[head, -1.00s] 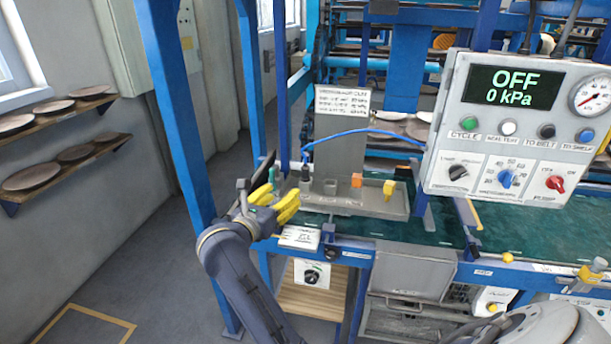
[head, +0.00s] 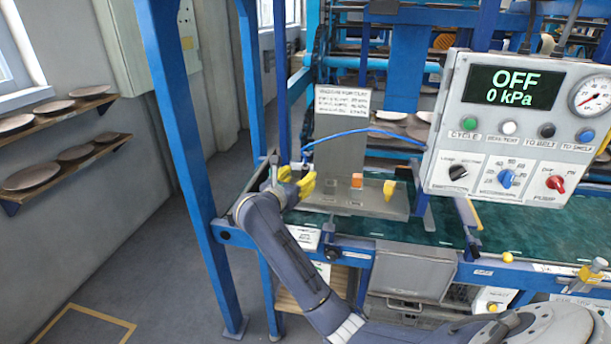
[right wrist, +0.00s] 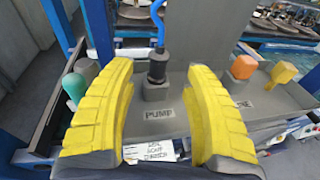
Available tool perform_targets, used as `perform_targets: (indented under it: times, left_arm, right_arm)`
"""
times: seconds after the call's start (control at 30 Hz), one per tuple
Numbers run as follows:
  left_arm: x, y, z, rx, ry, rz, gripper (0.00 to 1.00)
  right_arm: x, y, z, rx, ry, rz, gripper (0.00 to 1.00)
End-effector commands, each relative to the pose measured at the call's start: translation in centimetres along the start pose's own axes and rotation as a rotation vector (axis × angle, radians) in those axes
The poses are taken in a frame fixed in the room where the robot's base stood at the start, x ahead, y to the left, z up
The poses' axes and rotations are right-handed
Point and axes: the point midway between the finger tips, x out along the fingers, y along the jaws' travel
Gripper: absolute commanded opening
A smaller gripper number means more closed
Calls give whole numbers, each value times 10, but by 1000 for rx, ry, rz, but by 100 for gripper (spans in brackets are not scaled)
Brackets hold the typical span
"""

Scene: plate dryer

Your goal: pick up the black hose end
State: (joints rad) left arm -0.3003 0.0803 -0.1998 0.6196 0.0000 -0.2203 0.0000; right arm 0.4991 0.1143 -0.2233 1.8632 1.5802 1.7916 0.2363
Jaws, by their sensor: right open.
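The black hose end (right wrist: 157,66), on a blue hose (head: 345,134), stands upright in the grey block marked PUMP in the right wrist view. It also shows small in the head view (head: 305,168). My right gripper (head: 298,186) is open, with yellow ribbed fingers. In the right wrist view (right wrist: 160,72) the fingers stand to the left and right of the hose end, with a visible gap on both sides. Whether the fingertips reach its depth is hard to tell. My left gripper is not in view.
The grey tray (head: 330,205) also carries an orange plug (right wrist: 243,67) and a yellow plug (right wrist: 283,73) to the right. A green knob (right wrist: 74,86) is left of the fingers. A grey upright plate (head: 340,160) stands behind. The control panel (head: 440,150) reads OFF, 0 kPa.

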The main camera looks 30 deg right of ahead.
Motion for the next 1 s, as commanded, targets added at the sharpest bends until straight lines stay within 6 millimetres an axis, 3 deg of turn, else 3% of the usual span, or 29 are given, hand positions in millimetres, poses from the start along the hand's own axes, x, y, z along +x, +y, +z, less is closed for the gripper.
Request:
perform_targets:
  times: [0.17, 0.57, 0.93, 1.0]
  left_arm:
    - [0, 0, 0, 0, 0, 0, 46]
    - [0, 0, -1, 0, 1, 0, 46]
    - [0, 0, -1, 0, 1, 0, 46]
    - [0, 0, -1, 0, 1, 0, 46]
  right_arm:
    - [8, 0, 1, -1, -2, -1, 51]
    - [50, 2, 3, -2, -1, -1, 51]
    - [54, 2, 3, 0, 0, 0, 52]
    - [54, 2, 3, 0, 0, 0, 44]
